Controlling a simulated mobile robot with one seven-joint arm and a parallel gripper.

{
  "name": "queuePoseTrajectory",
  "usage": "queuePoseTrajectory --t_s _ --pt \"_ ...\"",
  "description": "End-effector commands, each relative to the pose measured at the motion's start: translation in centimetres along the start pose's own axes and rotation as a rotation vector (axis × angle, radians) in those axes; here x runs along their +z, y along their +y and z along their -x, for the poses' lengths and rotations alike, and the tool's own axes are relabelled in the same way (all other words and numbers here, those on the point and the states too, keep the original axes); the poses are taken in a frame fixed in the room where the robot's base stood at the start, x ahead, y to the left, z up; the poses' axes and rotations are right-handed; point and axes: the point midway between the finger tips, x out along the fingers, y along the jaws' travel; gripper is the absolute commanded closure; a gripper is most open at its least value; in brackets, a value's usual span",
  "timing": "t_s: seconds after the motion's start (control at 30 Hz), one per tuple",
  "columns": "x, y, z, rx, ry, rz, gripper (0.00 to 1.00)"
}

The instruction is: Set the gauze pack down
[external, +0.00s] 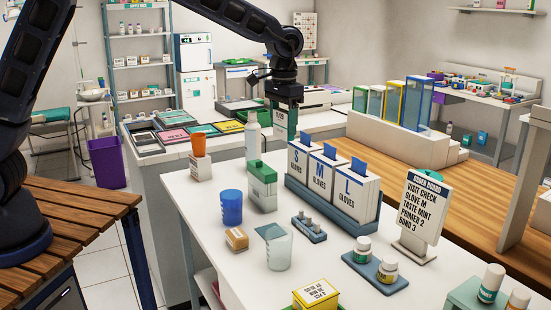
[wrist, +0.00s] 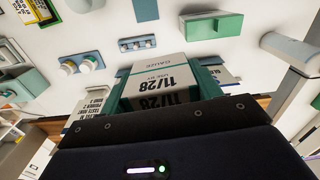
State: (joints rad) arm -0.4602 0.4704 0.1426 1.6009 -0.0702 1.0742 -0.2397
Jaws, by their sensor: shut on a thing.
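The gauze pack (wrist: 158,88) is a white block with GAUZE and 11/28 printed on it, seen close up in the wrist view. My gripper (external: 286,104) is shut on it and holds it up over the far part of the white counter (external: 222,240). In the external view the pack (external: 281,124) shows only as a small pale and green shape under the gripper, partly hidden behind the glove boxes. Teal strips flank the pack in the wrist view; I cannot tell whether they are my fingers. The pack's lower side is hidden.
Glove boxes (external: 334,181) in a blue-grey holder stand close to the gripper. An order board (external: 423,210) stands right. Counter space lies bare at the front left.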

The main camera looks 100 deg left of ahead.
Motion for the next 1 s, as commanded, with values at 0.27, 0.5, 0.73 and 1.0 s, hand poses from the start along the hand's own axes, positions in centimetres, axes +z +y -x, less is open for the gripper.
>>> queuePoseTrajectory --t_s 0.27,0.5,0.73,1.0 --pt "-7.7 -5.2 0.4 -0.004 0.000 -0.004 0.58" --pt "-15.2 -12.5 0.7 -0.006 0.001 -0.018 0.58" --pt "-20.7 -20.8 0.6 -0.005 0.000 -0.034 0.58" --pt "-24.7 -31.1 0.0 -0.002 0.000 -0.053 0.58"
